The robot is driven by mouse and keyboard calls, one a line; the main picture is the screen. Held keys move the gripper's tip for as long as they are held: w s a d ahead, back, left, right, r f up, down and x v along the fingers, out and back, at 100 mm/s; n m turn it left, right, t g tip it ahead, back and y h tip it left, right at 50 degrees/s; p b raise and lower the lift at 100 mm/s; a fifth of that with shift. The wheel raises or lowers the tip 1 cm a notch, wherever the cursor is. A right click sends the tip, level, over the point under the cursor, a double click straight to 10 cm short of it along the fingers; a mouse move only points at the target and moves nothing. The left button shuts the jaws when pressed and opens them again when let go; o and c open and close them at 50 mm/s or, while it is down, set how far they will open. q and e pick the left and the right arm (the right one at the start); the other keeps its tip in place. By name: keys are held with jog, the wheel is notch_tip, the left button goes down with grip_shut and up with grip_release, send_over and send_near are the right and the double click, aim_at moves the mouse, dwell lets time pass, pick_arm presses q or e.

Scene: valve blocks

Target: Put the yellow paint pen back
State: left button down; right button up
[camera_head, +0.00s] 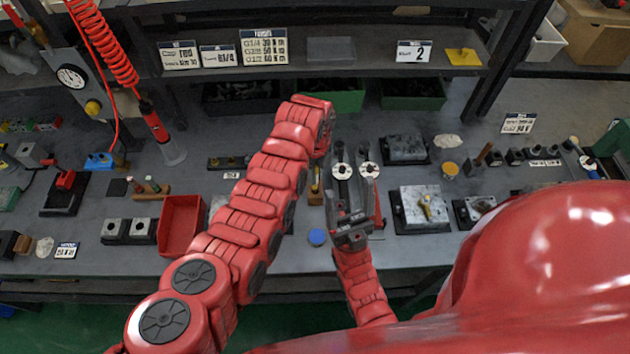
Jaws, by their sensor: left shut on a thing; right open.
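I cannot make out the yellow paint pen for certain.
A red bin (181,226) stands left of my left arm. A blue cap-like disc (317,237) lies near the front edge. Green bins (413,94) sit under the back shelf (330,68). A red coiled hose (103,45) hangs at left. Blocks and fittings crowd the right side.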

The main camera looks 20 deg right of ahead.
pick_arm(q)
jog(key=shift+f, duration=0.75)
notch_tip(320, 180, down, 3)
jog(key=shift+r+b, duration=0.1)
jog(key=shift+b, duration=0.35)
jog(key=shift+f, duration=0.25)
jog(key=c, duration=0.8)
grip_release()
jog(key=shift+c, duration=0.2)
jog(key=shift+r, duration=0.15)
